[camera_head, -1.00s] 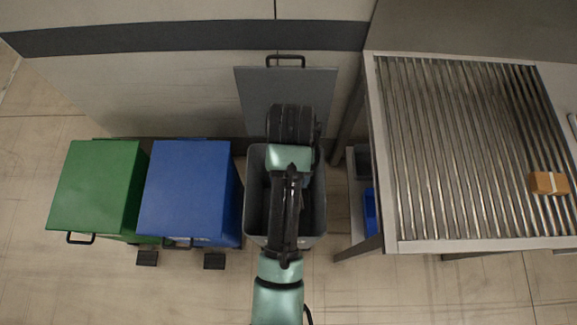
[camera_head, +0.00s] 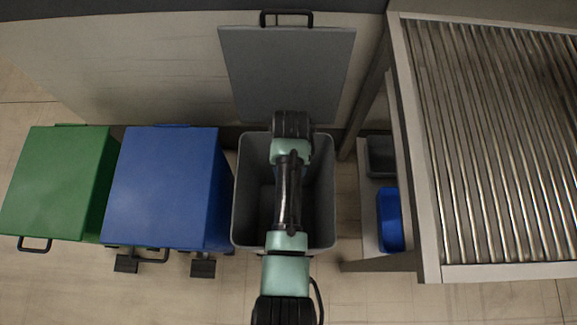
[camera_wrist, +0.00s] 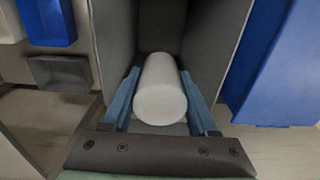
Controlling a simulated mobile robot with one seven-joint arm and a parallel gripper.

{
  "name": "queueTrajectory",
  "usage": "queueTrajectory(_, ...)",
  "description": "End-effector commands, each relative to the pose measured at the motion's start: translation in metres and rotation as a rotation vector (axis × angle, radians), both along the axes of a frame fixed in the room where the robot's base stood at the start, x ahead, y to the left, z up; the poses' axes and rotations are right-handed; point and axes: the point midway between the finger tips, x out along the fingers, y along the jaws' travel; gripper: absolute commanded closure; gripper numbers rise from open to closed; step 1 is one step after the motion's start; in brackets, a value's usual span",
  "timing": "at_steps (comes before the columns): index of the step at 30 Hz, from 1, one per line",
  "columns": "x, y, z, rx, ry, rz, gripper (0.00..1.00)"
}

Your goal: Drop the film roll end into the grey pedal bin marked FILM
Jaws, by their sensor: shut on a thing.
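The grey pedal bin (camera_head: 243,215) stands with its lid (camera_head: 287,70) raised against the wall behind it. Its marking cannot be read from here. In the head view my arm reaches over the open bin and hides part of its inside, and my gripper and the roll are hidden there. In the wrist view my gripper (camera_wrist: 163,98) is shut on the film roll end (camera_wrist: 160,95), a white cylinder between two blue fingers. The grey bin walls (camera_wrist: 226,40) show on both sides beyond the roll.
A blue bin (camera_head: 165,190) with its lid shut stands directly left of the grey one, and a green bin (camera_head: 60,185) is further left. The roller conveyor (camera_head: 490,150) is at right, with a blue tray (camera_head: 390,220) and a grey tray (camera_head: 381,157) on a shelf below.

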Motion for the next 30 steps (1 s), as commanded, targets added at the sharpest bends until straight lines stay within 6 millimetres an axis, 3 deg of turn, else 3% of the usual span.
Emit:
queueTrajectory(1, 0.001, -0.002, -0.022, -0.001, 0.000, -0.003, 0.94)
queueTrajectory(6, 0.002, -0.004, -0.050, -0.005, 0.002, -0.005, 0.94)
queueTrajectory(17, 0.002, -0.005, -0.070, -0.007, 0.001, -0.006, 0.94)
queueTrajectory(30, 0.002, -0.005, -0.116, -0.007, 0.001, -0.005, 0.94)
